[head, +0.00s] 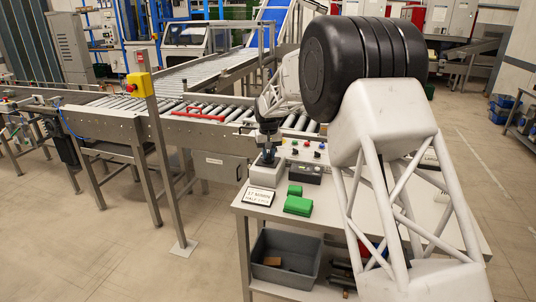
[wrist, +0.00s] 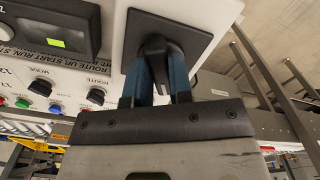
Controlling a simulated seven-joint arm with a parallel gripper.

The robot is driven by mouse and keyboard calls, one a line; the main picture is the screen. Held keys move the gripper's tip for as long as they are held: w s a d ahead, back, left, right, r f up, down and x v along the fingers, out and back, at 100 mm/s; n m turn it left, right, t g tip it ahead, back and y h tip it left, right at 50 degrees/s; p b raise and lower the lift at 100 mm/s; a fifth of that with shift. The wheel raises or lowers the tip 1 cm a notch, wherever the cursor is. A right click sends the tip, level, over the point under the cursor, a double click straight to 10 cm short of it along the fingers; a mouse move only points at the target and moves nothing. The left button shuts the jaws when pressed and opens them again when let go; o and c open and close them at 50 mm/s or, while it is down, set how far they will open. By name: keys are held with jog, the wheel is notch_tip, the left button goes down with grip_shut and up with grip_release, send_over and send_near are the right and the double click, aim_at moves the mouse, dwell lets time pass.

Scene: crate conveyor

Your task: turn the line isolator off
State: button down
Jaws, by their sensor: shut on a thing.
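The line isolator is a pale box (head: 266,174) at the left end of the bench's control panel. In the wrist view its white face carries a black square plate (wrist: 190,36) with a black rotary handle (wrist: 154,47). My gripper (head: 268,152) is over the box, pointing down. In the wrist view the blue fingers of my gripper (wrist: 162,78) stand on both sides of the handle and are shut on it. The fingers and gripper body hide part of the handle. I cannot read any position marks on the plate.
A control panel (wrist: 60,80) with knobs, coloured buttons and a small green-lit display lies beside the isolator. Green blocks (head: 298,205) and a sign (head: 258,197) are on the bench. A roller conveyor (head: 215,108) runs behind, with a yellow-and-red stop box (head: 139,85) on a post.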

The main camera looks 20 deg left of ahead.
jog(key=n, duration=0.6)
jog(key=shift+w+d+n, duration=0.1)
jog(key=shift+w+n, duration=0.05)
jog(key=shift+n, duration=0.15)
jog(key=n, duration=0.5)
jog(key=shift+w+n, duration=0.15)
jog(key=shift+n, duration=0.15)
jog(key=c, duration=1)
grip_release()
jog(key=shift+r, duration=0.1)
jog(key=shift+r, duration=3.85)
jog(key=shift+d, duration=0.1)
